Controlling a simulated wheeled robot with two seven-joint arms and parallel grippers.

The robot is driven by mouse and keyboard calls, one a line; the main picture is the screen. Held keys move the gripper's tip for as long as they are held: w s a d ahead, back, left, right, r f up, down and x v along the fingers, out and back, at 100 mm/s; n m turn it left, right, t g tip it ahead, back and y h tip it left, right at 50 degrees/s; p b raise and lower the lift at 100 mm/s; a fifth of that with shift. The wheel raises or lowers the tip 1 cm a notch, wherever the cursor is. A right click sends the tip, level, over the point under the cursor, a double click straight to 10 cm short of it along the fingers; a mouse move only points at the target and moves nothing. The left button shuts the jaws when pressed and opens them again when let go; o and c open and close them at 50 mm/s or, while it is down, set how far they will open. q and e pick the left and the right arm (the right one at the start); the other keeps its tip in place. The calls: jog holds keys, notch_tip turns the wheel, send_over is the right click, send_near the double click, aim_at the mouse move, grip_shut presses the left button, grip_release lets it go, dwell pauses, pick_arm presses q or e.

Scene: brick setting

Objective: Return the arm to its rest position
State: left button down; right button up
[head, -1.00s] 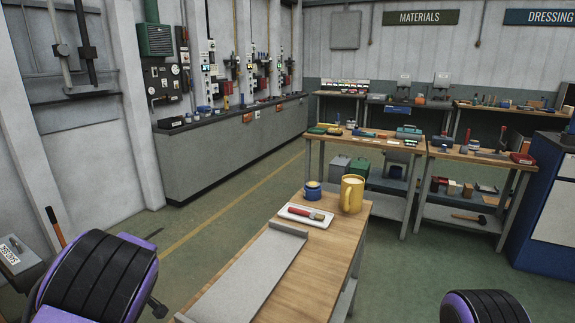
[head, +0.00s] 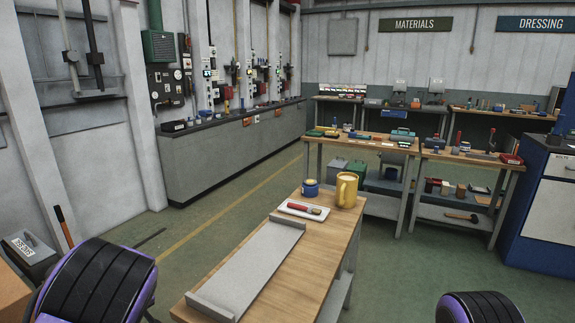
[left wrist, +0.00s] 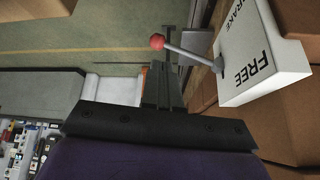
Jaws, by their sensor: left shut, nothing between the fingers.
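My left gripper (left wrist: 163,85) shows in the left wrist view, its dark fingers shut together and empty. A white box (left wrist: 258,62) marked FREE and BRAKE is to its right. A lever (left wrist: 190,52) with a red knob (left wrist: 157,42) sticks out of the box, and the knob is close beyond the fingers in the picture. In the head view only black and purple parts of my arms show, at the bottom left and bottom right. Neither gripper shows there.
A wooden bench (head: 300,277) stands ahead, bearing a grey tray (head: 250,265), a white dish (head: 303,211) with a red-handled brush, a blue tin (head: 310,188) and a yellow mug (head: 346,190). Brown cartons (left wrist: 292,112) lie around the lever box. Green floor (head: 430,262) is open right of the bench.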

pick_arm(q)
jog(key=s+d+f+m+t, duration=0.3)
jog(key=s+d+f, duration=0.1)
jog(key=s+f, duration=0.95)
jog(key=s+d+f+g+h, duration=0.1)
jog(key=s+d+f, duration=0.1)
jog(key=s, duration=0.9)
jog(key=s+d+f+g, duration=0.2)
jog(key=s+d, duration=0.3)
jog(key=s, duration=0.7)
jog(key=shift+s+d+h, duration=0.25)
jog(key=shift+s+h, duration=0.05)
jog(key=shift+h, duration=0.1)
jog(key=shift+f, duration=0.1)
